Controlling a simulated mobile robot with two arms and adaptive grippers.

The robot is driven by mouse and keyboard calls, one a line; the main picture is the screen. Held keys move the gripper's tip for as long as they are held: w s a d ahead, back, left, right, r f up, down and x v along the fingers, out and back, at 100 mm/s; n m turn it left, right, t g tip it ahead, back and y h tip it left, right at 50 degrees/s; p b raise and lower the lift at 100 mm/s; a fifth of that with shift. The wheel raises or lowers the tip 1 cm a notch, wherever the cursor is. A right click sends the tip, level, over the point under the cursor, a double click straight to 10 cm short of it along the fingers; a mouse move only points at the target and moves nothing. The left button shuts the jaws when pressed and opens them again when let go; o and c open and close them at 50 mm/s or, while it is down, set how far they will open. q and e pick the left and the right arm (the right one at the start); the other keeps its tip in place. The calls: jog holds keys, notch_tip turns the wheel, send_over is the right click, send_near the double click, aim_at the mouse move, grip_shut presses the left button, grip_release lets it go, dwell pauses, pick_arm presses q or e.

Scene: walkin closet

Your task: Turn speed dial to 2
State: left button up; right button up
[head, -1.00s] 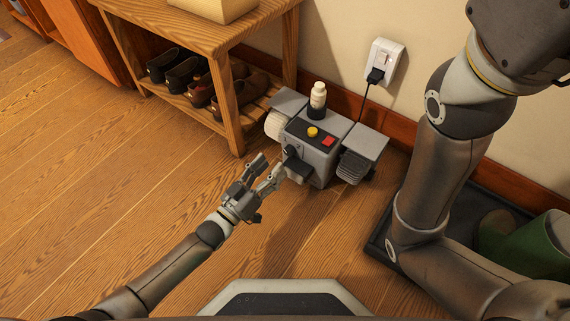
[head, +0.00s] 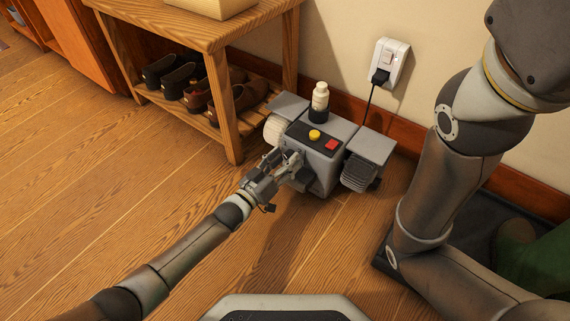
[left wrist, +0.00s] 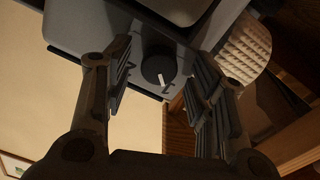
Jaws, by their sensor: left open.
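The grey shoe-polishing machine (head: 318,170) stands on the floor by the wall, with a yellow button (head: 314,134) and a red button (head: 331,145) on top. The dark round speed dial (left wrist: 158,70) shows in the left wrist view, with a white pointer line and small marks around it that I cannot read surely. My left gripper (head: 286,162) is at the machine's front and hides the dial in the head view. Its open fingers also show in the left wrist view (left wrist: 157,82), one either side of the dial, with no clear contact.
A wooden shoe bench (head: 190,30) with shoes stands to the left of the machine. A cord runs to the wall outlet (head: 389,63). A dark tray (head: 470,215) with a green boot lies right. Open floor lies in front.

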pick_arm(q)
jog(key=shift+w+d, duration=0.15)
jog(key=shift+w, duration=0.05)
jog(key=c, duration=1)
jog(key=shift+r, duration=0.1)
jog(key=m+p, duration=0.2)
jog(key=m, duration=0.1)
jog(key=shift+s+m+p, duration=0.1)
jog(key=shift+m+p, duration=0.45)
jog(key=shift+m, duration=1.35)
jog(key=shift+d, duration=0.1)
